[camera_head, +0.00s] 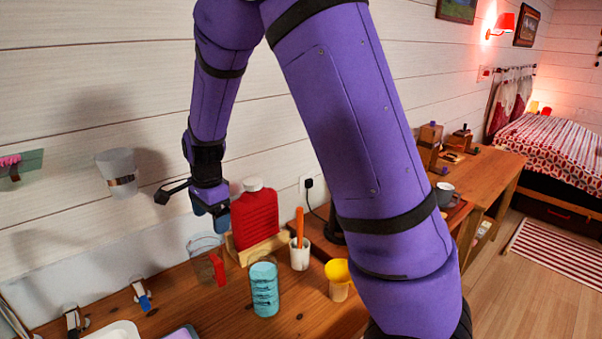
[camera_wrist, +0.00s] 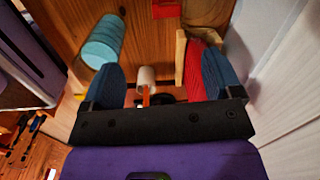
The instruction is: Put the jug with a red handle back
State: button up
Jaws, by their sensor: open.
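The clear jug (camera_head: 204,246) with a red handle (camera_head: 217,269) stands upright on the wooden table, just left of the red bottle. Its handle faces the front right. My gripper (camera_head: 211,212) is above the back of the table, over and slightly right of the jug. In the wrist view my gripper (camera_wrist: 160,80) shows two blue fingers spread apart with nothing held between them. A red piece (camera_wrist: 166,9) at the top edge of the wrist view looks like the jug's handle; the jug's body is out of that view.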

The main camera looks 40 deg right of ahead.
jog(key=s+d+r+n+t, duration=0.2)
jog(key=s+r+n, duration=0.6)
jog(key=s, duration=0.6)
jog(key=s+d+r+n+t, duration=0.2)
jog(key=s+d+r+n, duration=0.2)
jog(key=s+r+n, duration=0.4)
jog(key=shift+s+r+t, duration=0.3)
jog(key=shift+s+r, duration=2.05)
jog(key=shift+s, duration=0.95)
jog(key=shift+a, duration=0.1)
